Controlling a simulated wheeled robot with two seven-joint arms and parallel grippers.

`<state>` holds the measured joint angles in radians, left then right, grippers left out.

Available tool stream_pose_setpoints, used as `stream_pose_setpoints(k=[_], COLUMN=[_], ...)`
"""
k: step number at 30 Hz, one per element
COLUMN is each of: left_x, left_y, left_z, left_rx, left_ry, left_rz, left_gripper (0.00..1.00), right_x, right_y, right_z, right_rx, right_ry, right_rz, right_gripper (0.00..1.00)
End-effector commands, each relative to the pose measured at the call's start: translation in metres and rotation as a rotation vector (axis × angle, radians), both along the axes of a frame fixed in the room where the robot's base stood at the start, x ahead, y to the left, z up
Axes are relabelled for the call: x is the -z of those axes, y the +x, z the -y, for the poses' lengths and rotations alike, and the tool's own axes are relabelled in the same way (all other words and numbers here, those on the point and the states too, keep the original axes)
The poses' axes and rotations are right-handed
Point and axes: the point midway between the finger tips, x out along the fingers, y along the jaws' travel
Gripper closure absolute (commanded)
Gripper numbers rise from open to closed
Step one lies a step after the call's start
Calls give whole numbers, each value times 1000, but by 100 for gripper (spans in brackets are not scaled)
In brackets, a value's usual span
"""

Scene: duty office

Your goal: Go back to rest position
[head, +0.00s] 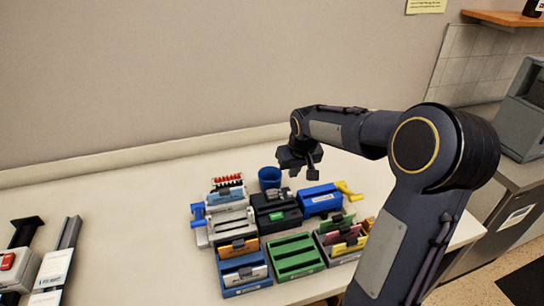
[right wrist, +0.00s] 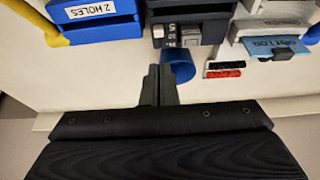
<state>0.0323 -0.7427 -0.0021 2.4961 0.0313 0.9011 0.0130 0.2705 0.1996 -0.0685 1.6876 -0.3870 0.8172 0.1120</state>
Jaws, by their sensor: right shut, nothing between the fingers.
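My right gripper (head: 300,165) hangs above the back part of the table, near the dark blue cup (head: 269,177). In the right wrist view, the fingers of my right gripper (right wrist: 160,84) are together with nothing between them. The blue cup (right wrist: 179,68) shows just beside the fingertips there; I cannot tell whether they touch. My right arm comes in from the right and reaches over the table. My left gripper is not in view.
On the white table (head: 130,230) stand a blue hole punch (head: 320,200) with a yellow handle, a black device (head: 276,212), a green tray (head: 296,257) and a blue tray (head: 243,275). A white device with a red button (head: 10,262) is at far left. The table's middle left is clear.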

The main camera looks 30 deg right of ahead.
Motion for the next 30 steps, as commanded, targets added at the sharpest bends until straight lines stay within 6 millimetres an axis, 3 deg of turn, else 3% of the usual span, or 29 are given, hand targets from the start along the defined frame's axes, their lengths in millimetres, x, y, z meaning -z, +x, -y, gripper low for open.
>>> stream_pose_setpoints(k=[7, 11, 16, 22, 27, 30], left_x=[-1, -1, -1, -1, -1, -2], left_y=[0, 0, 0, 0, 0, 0], left_z=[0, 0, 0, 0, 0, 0], left_rx=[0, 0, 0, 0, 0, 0], left_ry=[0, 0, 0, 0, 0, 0], left_rz=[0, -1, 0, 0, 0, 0], left_gripper=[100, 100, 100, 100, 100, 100], right_x=[-5, -21, -49, -46, -31, -26], right_y=[-2, -24, -93, -181, -224, -234], right_z=[-2, -23, -88, -162, -197, -205], right_rx=[-1, -16, -74, -158, -207, -217], right_ry=[3, 38, 147, 277, 340, 357], right_rz=[4, 30, 95, 160, 185, 191], right_gripper=[100, 100, 100, 100, 100, 100])
